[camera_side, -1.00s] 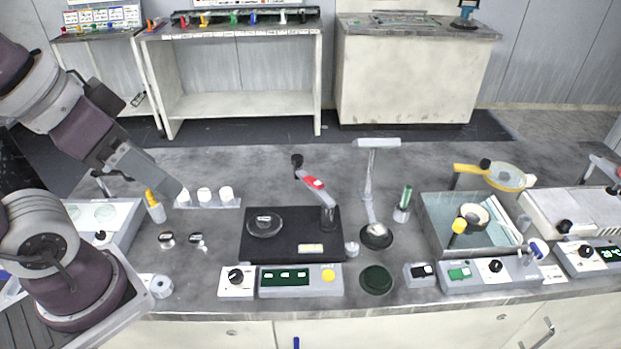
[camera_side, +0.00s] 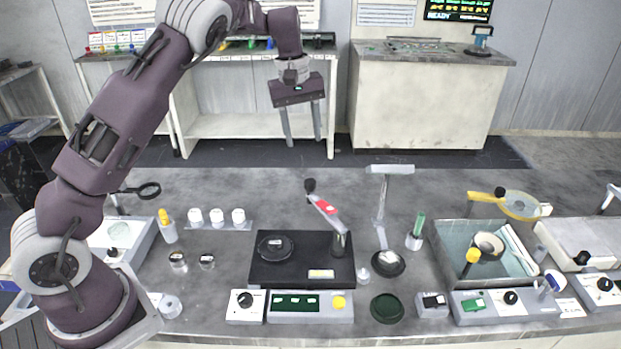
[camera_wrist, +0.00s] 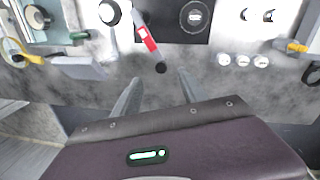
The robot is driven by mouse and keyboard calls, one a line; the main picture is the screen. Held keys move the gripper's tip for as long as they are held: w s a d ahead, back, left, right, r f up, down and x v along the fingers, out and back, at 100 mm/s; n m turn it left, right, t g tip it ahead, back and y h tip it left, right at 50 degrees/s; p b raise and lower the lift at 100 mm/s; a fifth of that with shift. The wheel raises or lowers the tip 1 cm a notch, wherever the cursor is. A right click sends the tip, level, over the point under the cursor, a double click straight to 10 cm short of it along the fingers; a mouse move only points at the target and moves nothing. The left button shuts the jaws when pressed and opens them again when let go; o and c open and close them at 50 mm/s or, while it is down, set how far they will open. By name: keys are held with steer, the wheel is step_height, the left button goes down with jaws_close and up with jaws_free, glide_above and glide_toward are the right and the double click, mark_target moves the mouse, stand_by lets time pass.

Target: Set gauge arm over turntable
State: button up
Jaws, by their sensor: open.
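The gauge arm (camera_side: 326,208) has a red label and a black knob (camera_side: 310,185) on its free end. It rises from a post at the right of a black base (camera_side: 292,274) and points back and left, with its knob behind the turntable (camera_side: 275,246), not above it. The turntable is a dark disc on the base's left side. My gripper (camera_side: 303,140) is open and empty, high above and behind the knob. In the wrist view, the gauge arm (camera_wrist: 147,38) reaches down toward my gripper (camera_wrist: 158,78), its knob just ahead of the fingertips. The turntable (camera_wrist: 195,15) shows at the top.
A T-topped stand (camera_side: 382,210) stands close right of the base. White-capped jars (camera_side: 217,217) and a yellow-topped bottle (camera_side: 166,225) stand left. A basin (camera_side: 455,248) with a yellow-handled magnifier (camera_side: 519,205) lies farther right. Bench behind the knob is clear.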

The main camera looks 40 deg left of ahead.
steer(key=g+y, duration=0.1)
glide_above(310, 181)
step_height(310, 181, down, 8)
steer(key=shift+f, duration=0.1)
step_height(310, 181, down, 7)
steer(key=shift+r, duration=0.15)
jaws_close()
stand_by(0.9)
